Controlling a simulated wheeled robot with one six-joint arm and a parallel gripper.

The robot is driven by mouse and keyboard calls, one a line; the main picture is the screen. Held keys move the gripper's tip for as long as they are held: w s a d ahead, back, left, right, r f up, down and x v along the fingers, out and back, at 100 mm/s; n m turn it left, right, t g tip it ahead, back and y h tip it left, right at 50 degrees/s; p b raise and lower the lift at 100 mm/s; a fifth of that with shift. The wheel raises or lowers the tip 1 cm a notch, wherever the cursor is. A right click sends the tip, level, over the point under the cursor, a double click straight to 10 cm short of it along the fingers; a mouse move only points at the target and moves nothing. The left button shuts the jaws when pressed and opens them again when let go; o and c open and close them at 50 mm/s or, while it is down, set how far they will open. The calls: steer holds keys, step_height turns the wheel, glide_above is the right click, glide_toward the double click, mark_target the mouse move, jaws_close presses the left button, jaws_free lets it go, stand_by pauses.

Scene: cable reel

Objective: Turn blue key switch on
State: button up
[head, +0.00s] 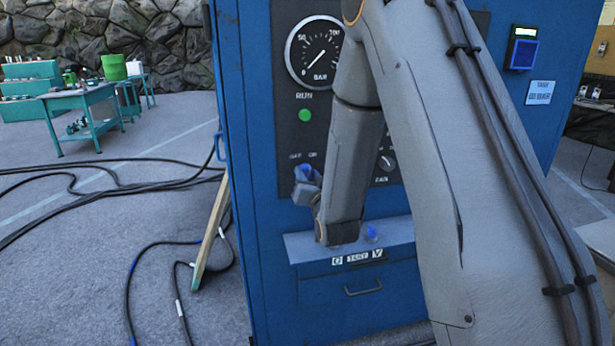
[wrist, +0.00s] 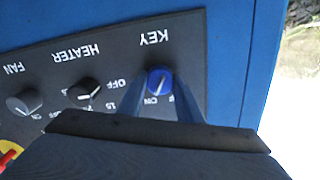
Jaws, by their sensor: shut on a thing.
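The blue key switch (wrist: 160,80) sits under the KEY label on the dark panel, which appears upside down in the wrist view. My gripper (wrist: 160,98) is shut on it, with one finger on each side of the knob. A pale mark on the knob seems to lean toward the ON label, but its exact angle is hard to tell.
The black heater knob (wrist: 88,90) and grey fan knob (wrist: 24,102) are beside the key switch. A ledge (head: 300,246) juts out below the panel, above a drawer handle (head: 363,287). A wooden plank (head: 210,235) leans at the cabinet's left; cables (head: 100,180) lie on the floor.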

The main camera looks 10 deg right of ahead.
steer(key=o, duration=1)
steer(key=shift+o, duration=0.2)
steer(key=s+b, duration=0.1)
steer(key=s, duration=0.7)
steer(key=shift+b, duration=0.35)
